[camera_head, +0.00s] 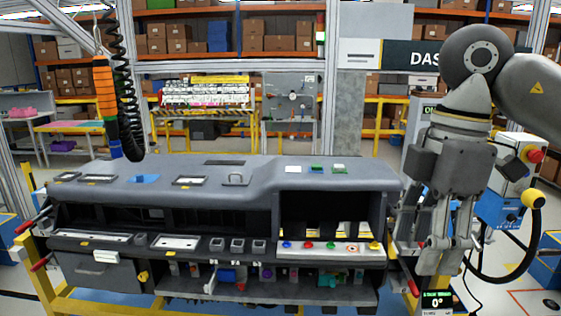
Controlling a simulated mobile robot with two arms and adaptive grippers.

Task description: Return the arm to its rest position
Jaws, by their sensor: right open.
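My right gripper (428,248) hangs pointing down at the right of the camera view, beside the right end of the dashboard module (225,184). Its two fingers are apart and I see nothing between them. My right arm comes in from the upper right. The dashboard is a long grey unit with a dark open recess and a panel of coloured buttons (320,247) at its right half. My left gripper does not show.
The dashboard rests on a yellow frame (60,298). A tool with an orange grip (105,92) hangs on a coiled cable at the upper left. A control box with a red button (535,156) and a small display (436,301) stand at the right.

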